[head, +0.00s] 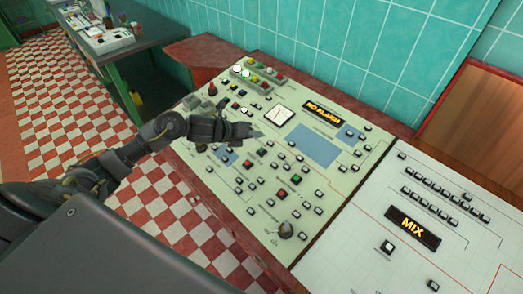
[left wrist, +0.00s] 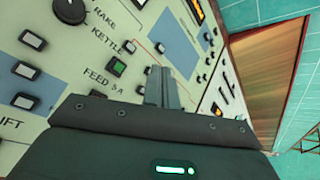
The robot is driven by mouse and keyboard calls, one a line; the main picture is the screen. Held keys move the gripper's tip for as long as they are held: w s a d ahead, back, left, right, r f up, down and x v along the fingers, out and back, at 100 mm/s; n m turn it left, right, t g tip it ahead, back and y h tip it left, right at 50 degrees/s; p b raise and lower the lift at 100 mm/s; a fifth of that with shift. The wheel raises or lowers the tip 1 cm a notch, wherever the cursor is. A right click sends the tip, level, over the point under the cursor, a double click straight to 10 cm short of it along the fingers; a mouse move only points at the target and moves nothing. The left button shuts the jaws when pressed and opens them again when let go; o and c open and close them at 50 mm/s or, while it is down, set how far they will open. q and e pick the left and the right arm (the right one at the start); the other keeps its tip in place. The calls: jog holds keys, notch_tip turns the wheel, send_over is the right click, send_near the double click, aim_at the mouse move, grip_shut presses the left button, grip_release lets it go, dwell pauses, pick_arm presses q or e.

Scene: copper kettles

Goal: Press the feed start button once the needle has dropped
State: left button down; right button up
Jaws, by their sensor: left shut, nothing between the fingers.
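My left gripper (head: 257,133) is shut and empty, over the pale control panel (head: 231,203) just below a square white dial (head: 279,115). A thin needle line shows on the dial, but it is too small to read. In the left wrist view, the closed fingers (left wrist: 162,85) point at the panel, right of a green button (left wrist: 117,66). I cannot tell whether the fingers touch the panel. My right gripper is not in view.
An amber display (head: 323,112) reads "NO ALARM". A second panel on the right has a "MIX" display (head: 413,228). Several small buttons and a dark knob (head: 286,230) crowd the near panel. A green-tiled wall (head: 365,45) stands behind, and checkered floor (head: 60,120) is left.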

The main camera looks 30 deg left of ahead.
aim_at(261, 151)
pick_arm(q)
jog(key=shift+w+a+r+m, duration=0.1)
jog(key=shift+a+r+m, duration=0.25)
jog(key=shift+r+m, duration=0.25)
jog(key=shift+a+f, duration=0.1)
jog(key=shift+f, duration=0.05)
jog(key=f+b, duration=0.2)
jog(key=w+f+b, duration=0.1)
jog(key=f+b, duration=0.1)
jog(key=f, duration=0.1)
jog(key=f+b, duration=0.2)
jog(key=shift+w+d+f, duration=0.2)
jog(key=shift+f, duration=0.15)
jog(key=shift+w+f+b, duration=0.15)
jog(key=shift+f+b, duration=0.3)
jog(key=shift+b, duration=0.05)
jog(key=shift+d, duration=0.1)
